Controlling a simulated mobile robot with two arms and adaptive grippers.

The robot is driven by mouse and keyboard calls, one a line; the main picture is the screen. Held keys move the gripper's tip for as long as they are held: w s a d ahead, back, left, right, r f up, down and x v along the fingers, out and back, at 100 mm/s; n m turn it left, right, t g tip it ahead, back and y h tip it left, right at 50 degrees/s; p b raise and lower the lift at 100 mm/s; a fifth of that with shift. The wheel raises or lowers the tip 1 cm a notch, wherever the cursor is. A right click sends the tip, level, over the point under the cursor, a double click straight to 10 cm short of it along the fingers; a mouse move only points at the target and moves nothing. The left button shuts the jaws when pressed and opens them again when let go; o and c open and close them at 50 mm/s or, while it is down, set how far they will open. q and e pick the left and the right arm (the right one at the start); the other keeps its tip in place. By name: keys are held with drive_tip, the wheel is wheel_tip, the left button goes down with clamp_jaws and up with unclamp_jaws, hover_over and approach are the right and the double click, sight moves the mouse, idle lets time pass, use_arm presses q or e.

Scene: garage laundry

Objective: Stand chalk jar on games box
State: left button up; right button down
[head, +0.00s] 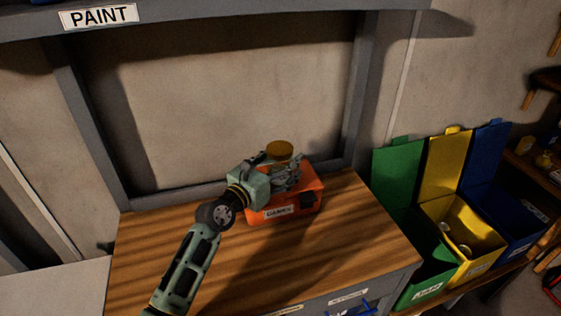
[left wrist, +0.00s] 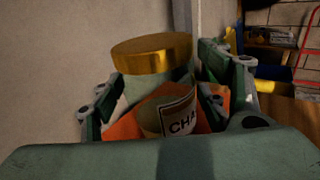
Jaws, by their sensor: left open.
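The chalk jar (head: 279,148) has a gold lid and stands upright at the games box, its base hidden by my gripper in the head view. In the left wrist view the jar (left wrist: 153,58) shows its gold lid and a pale label reading "CHA". The orange games box (head: 312,184), labelled "GAMES", sits on the wooden worktop, and part of it shows below the jar (left wrist: 125,128). My left gripper (head: 286,168) is open, with one finger on each side of the jar. I cannot tell whether the jar's base touches the box lid. My right gripper is out of view.
The wooden worktop (head: 350,240) is clear in front of the box and to its right. A grey frame and wall stand behind it. Green (head: 398,180), yellow (head: 446,165) and blue (head: 490,160) open-lidded bins stand to the right. A shelf marked "PAINT" (head: 99,16) hangs above.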

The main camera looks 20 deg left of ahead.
use_arm(q)
drive_tip(key=shift+r, duration=0.25)
drive_tip(key=shift+s+a+f, duration=0.1)
drive_tip(key=shift+s+f, duration=0.05)
drive_tip(key=shift+s, duration=0.1)
drive_tip(key=b+v, duration=0.1)
drive_tip(key=v, duration=1)
drive_tip(key=shift+s, duration=0.2)
drive_tip(key=shift+r, duration=0.25)
